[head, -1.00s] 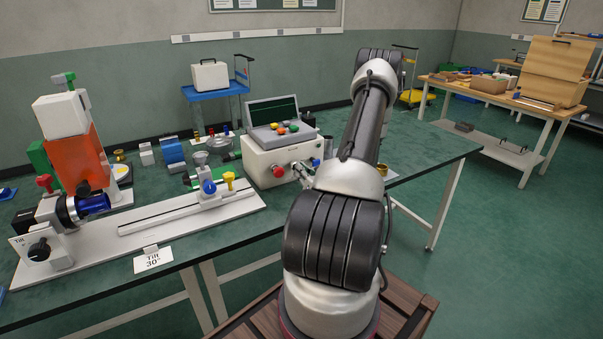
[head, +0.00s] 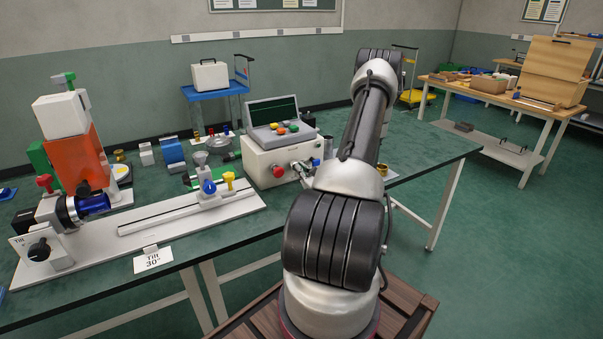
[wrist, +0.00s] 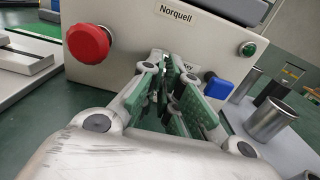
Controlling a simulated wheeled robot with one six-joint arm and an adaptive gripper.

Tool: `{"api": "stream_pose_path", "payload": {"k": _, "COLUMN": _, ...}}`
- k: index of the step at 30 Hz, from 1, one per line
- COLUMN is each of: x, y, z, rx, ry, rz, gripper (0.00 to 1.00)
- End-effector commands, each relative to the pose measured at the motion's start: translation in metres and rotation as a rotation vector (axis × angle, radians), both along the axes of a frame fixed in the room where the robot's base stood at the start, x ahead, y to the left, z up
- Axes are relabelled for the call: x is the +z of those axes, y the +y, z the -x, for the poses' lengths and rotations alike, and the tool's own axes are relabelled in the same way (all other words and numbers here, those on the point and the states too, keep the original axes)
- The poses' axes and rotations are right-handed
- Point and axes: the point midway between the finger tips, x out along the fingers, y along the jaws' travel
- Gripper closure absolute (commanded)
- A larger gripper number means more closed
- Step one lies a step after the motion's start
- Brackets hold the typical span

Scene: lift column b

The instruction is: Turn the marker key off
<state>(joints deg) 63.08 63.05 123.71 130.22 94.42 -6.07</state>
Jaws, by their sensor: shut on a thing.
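The cream control box (head: 265,158), labelled "Norquell" in the wrist view (wrist: 110,55), stands on the green bench. My gripper (wrist: 172,62) is at its front face, with its green-padded fingers closed together just right of the red round button (wrist: 88,43). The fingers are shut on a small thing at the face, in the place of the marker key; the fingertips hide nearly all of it. A label behind the fingers is partly covered, with only its last letters showing. In the head view my gripper (head: 299,170) shows small beside the arm.
A metal cup (wrist: 268,118) stands to the right. A rail fixture (head: 180,212) lies left of the box.

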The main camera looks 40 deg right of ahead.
Motion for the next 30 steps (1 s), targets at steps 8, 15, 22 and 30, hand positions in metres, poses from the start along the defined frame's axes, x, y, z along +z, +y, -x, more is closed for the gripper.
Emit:
{"api": "stream_pose_path", "payload": {"k": 8, "x": -0.001, "y": 0.0, "z": 0.0, "rx": 0.0, "ry": 0.002, "rz": -0.001, "gripper": 0.73}}
{"api": "stream_pose_path", "payload": {"k": 15, "x": -0.001, "y": 0.0, "z": 0.003, "rx": -0.001, "ry": 0.001, "rz": -0.002, "gripper": 0.73}}
{"api": "stream_pose_path", "payload": {"k": 22, "x": -0.001, "y": 0.008, "z": 0.039, "rx": -0.005, "ry": 0.002, "rz": -0.005, "gripper": 0.73}}
{"api": "stream_pose_path", "payload": {"k": 30, "x": -0.001, "y": 0.022, "z": 0.095, "rx": -0.005, "ry": 0.002, "rz": -0.005, "gripper": 0.73}}
